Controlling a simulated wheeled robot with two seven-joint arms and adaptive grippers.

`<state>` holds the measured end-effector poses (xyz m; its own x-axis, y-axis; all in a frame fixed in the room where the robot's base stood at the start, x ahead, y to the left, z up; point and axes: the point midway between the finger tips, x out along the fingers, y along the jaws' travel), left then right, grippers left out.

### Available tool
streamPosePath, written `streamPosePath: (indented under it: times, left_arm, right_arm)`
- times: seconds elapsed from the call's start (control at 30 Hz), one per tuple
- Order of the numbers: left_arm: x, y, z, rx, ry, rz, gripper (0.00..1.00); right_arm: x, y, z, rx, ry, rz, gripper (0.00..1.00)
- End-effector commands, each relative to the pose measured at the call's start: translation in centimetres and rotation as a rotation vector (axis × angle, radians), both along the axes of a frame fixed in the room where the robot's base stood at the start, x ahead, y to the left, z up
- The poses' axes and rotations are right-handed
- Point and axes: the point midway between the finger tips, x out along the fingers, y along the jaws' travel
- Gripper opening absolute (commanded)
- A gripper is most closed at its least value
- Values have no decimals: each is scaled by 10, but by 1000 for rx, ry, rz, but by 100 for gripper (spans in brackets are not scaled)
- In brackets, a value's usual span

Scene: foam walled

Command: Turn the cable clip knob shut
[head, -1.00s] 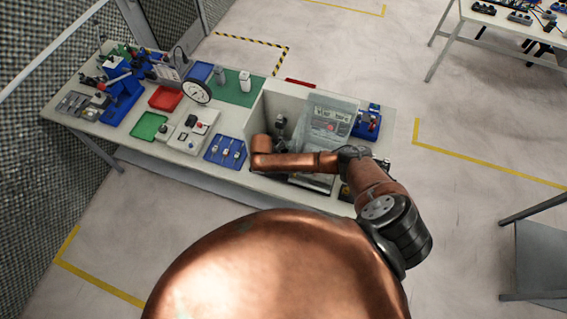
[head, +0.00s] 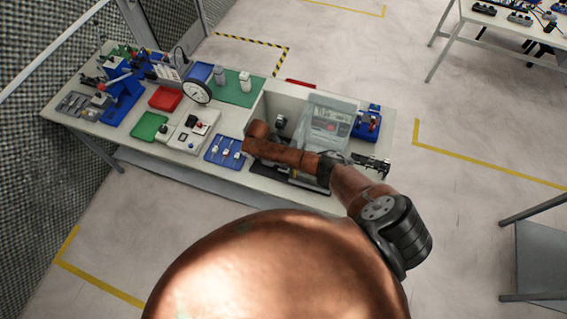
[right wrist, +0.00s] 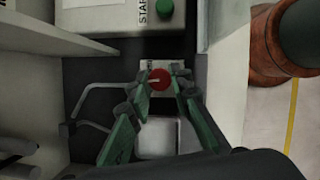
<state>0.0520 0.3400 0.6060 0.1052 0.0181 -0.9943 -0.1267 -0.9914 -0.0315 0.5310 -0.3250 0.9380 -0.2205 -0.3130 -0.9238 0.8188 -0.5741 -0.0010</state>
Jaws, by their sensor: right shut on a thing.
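The red knob (right wrist: 159,79) of the cable clip shows in the right wrist view, with a pale pointer mark on it. It sits on a small light plate (right wrist: 163,66). My right gripper (right wrist: 160,83) has its green fingers on both sides of the knob, shut on it. In the head view, the knob and the right fingertips cannot be made out, because my right arm passes in front of that part of the table. My left gripper is in neither view.
A box with a green START button (right wrist: 164,8) stands just beyond the knob. A pale wall (right wrist: 45,38) runs along the left. Bent grey rods (right wrist: 95,88) lie left of the fingers. A blue tray (head: 224,151) and a red tray (head: 166,98) stand further left on the table.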

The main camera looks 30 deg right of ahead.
Motion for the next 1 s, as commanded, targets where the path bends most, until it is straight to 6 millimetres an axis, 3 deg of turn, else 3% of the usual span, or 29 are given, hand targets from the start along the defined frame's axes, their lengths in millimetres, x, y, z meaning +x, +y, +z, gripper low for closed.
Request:
streamPosePath:
  times: [0.3,0.83,0.87,1.0]
  left_arm:
    - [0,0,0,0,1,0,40]
    - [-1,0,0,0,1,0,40]
    - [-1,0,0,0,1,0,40]
    - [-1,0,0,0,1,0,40]
  right_arm:
    - [1,0,0,-1,1,-125,0]
    - [1,0,0,0,0,-147,0]
    - [1,0,0,0,0,-147,20]
    - [1,0,0,0,0,-147,30]
